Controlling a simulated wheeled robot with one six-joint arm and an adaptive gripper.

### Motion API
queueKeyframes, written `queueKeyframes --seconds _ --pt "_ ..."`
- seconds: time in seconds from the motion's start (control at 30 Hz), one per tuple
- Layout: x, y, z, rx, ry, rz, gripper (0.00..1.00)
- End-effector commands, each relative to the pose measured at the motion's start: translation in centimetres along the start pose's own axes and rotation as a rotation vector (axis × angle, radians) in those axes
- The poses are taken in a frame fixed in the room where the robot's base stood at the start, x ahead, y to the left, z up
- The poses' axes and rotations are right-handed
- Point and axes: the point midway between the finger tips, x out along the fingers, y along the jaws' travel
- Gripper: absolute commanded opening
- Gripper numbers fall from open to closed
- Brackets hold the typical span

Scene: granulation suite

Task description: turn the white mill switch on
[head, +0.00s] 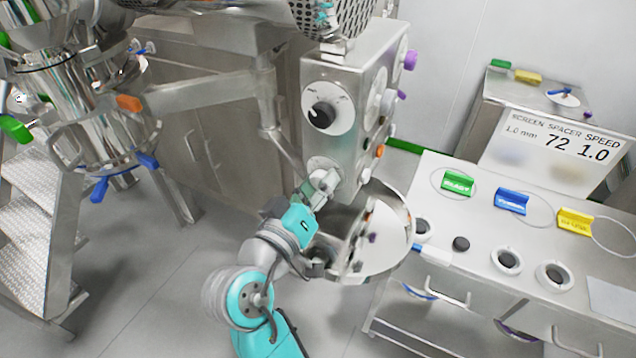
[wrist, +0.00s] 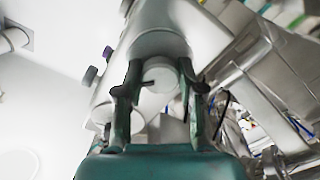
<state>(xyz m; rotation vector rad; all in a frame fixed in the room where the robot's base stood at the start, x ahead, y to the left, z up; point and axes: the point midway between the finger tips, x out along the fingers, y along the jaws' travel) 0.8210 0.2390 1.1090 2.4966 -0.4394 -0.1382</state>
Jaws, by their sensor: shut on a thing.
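The mill's steel control box (head: 345,75) stands in the middle of the head view. On its lower front is the white mill switch (head: 318,163), a round white knob partly hidden by my gripper. My gripper (head: 327,183) is up against the box front at this switch. In the wrist view the white switch (wrist: 160,74) sits between the two dark fingers of my gripper (wrist: 160,90). The fingers are shut on its sides. A short dark mark shows on the knob's face. I cannot tell which setting it points to.
A black knob on a white dial (head: 322,114) is above the switch. Purple (head: 410,60) and orange (head: 379,151) knobs stick out from the box's right side. A bench with coloured tags (head: 480,262) stands right.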

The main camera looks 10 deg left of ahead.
Motion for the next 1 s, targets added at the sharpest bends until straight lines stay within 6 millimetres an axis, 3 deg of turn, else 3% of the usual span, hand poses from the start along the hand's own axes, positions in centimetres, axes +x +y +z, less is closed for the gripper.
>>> queueKeyframes --seconds 0.07,0.1,0.2,0.63,1.0 --pt "0.0 -0.1 0.1 -0.002 -0.004 -0.001 0.04" --pt "0.0 -0.1 0.1 -0.002 -0.004 -0.002 0.43" --pt "0.0 -0.1 0.1 -0.002 -0.003 -0.001 0.64" --pt "-1.0 -0.1 0.0 -0.002 0.001 -0.002 0.64" --pt "-7.8 -0.2 0.0 -0.002 0.002 -0.005 0.64"
